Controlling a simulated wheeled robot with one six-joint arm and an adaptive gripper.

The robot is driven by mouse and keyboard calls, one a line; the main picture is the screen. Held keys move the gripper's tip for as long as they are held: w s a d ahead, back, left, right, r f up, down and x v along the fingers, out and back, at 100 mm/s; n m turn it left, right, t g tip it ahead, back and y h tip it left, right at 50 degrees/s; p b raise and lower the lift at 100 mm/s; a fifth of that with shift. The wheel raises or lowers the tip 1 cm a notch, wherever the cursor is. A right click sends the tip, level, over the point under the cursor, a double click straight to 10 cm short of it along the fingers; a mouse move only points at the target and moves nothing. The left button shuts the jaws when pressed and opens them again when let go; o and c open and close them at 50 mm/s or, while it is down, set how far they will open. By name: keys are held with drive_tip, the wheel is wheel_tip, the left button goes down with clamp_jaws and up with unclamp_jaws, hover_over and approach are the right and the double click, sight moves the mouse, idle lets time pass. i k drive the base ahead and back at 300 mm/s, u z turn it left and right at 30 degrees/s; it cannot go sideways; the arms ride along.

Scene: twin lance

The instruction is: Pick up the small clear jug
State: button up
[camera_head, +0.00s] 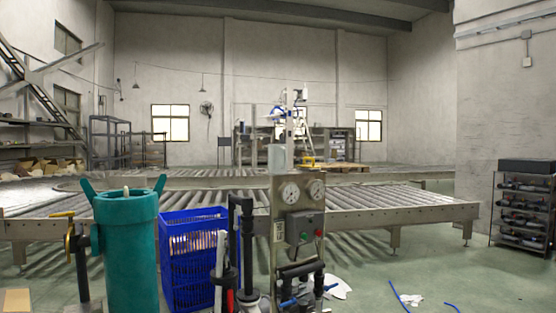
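A small pale, translucent, upright container (281,158) shows at the top left of the metal gauge panel (291,225), near the middle of the view. It may be the small clear jug, but I cannot make out a handle or spout. I cannot tell whether it rests on the panel or stands behind it. No other clear jug can be made out. My gripper is not in view.
A teal cylinder (128,255), a blue crate (196,262) and black pipes (240,215) stand in front at left. A roller conveyor (385,203) crosses behind. Blue hoses (399,294) and white scraps lie on the green floor at right. A rack (523,210) stands far right.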

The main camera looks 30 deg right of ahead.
sight(277, 154)
drive_tip(key=k, duration=0.55)
drive_tip(key=z, duration=0.65)
drive_tip(key=i, duration=0.55)
drive_tip(key=z, duration=0.7)
drive_tip(key=i, duration=0.85)
drive_tip(key=u, duration=0.45)
drive_tip(key=i, duration=1.1)
drive_tip(key=u, duration=0.85)
